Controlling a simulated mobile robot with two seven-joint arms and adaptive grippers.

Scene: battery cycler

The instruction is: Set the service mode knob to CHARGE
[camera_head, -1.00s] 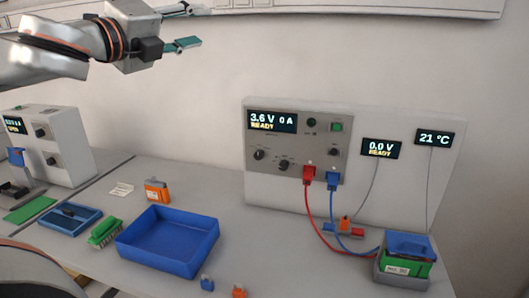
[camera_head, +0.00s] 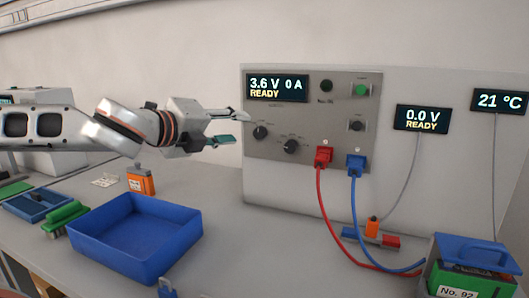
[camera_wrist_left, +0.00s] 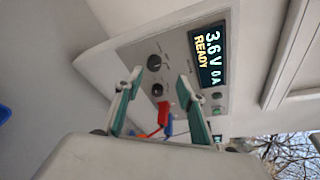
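The cycler panel (camera_head: 308,125) is grey, with a display (camera_head: 278,88) reading 3.6 V, 0 A, READY. It carries a black knob at the left (camera_head: 260,132), a second black knob (camera_head: 291,146) lower right of it, and a third (camera_head: 356,126) at the right. Their labels are too small to read, so I cannot tell which is the service mode knob. My left gripper (camera_head: 238,127) is open and empty, just left of the left knob in the head view. In the left wrist view, two knobs (camera_wrist_left: 155,62) (camera_wrist_left: 157,89) show beyond its spread fingers (camera_wrist_left: 157,80). My right gripper is out of view.
Red (camera_head: 323,156) and blue (camera_head: 356,164) plugs with cables sit below the knobs. A battery case (camera_head: 470,266) is at the right. The panel front is otherwise clear.

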